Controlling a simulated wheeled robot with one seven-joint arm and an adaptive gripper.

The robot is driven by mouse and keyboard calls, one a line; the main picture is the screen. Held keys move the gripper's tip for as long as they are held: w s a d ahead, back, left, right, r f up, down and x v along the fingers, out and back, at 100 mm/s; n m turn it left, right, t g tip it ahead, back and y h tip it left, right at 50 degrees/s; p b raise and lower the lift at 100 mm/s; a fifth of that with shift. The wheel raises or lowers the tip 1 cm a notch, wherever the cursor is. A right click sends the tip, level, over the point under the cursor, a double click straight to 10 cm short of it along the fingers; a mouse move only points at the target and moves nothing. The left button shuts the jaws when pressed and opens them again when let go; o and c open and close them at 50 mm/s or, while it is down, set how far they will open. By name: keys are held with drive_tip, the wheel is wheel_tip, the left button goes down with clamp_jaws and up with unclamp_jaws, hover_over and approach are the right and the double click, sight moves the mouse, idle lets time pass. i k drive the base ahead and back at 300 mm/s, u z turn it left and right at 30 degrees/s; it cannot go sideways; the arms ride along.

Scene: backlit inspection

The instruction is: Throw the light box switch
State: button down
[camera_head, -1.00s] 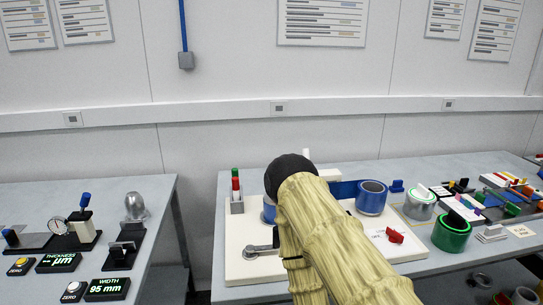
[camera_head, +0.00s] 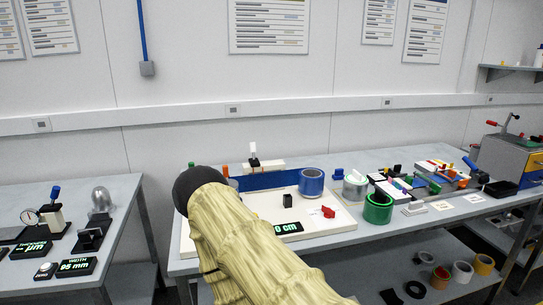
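A wide white flat panel (camera_head: 345,222), which looks like the light box, lies on the middle table. A small red piece (camera_head: 328,211) sits on its right part and could be the switch; its position cannot be told. A black block (camera_head: 287,201) and a display reading "0 cm" (camera_head: 288,228) are also on the panel. A white upright lever (camera_head: 253,150) on a dark base stands at the panel's back edge. My arm in a pale sleeve covers the panel's left front part.
A blue tape roll (camera_head: 312,182) stands at the panel's back right, and a green roll (camera_head: 378,208) stands right of the panel. A left table (camera_head: 125,186) holds gauges, beyond a gap. More tape rolls (camera_head: 462,270) are on the lower shelf.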

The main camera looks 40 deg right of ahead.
sight(252, 145)
drive_tip(key=k, duration=0.3)
drive_tip(key=z, duration=0.7)
